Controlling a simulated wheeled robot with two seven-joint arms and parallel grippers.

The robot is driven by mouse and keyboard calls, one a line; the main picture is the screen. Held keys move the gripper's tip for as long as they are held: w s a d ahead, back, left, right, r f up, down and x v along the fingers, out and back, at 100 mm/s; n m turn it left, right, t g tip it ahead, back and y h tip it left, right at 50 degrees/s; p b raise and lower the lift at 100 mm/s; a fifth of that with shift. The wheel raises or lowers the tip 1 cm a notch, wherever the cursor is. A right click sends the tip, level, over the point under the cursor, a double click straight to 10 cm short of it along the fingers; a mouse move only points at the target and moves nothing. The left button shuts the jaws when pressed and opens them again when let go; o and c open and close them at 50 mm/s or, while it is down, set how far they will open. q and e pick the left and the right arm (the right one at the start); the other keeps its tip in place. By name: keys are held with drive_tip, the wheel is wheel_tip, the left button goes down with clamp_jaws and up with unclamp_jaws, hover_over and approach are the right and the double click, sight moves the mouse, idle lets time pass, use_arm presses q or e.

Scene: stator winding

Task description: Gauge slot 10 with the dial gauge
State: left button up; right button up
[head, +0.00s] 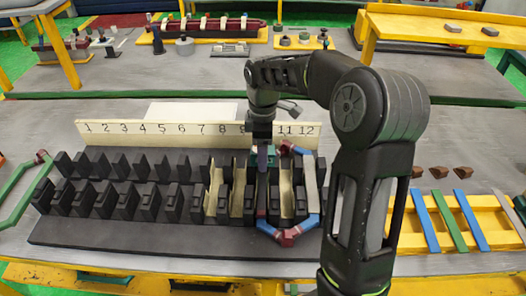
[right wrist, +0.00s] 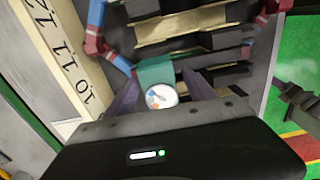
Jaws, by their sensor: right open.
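The dark stator block (head: 150,240) has two rows of black teeth under a cream board (head: 180,130) numbered 1 to 12. My right gripper (head: 262,165) is low over the far part of slot 10; its arm hides the number 10. The teal dial gauge (head: 272,155) is beside its fingers. In the right wrist view the gauge's round white dial (right wrist: 161,96) lies between the two spread purple fingers of my right gripper (right wrist: 160,88). How deep the gauge sits in the slot is hidden. A blue coil with red corners (head: 288,240) spans about slots 10 to 12. My left gripper is out of view.
Cream liners (head: 238,195) stand in several slots near the block's right. A green coil (head: 20,195) lies at the left. A yellow tray (head: 400,235) with blue and green strips is at the right, brown blocks (head: 437,172) behind it.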

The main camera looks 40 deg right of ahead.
wheel_tip(320, 180, up, 8)
drive_tip(key=shift+f+b, duration=0.1)
drive_tip(key=shift+b, duration=0.4)
drive_tip(key=shift+f, duration=0.1)
idle(1.9)
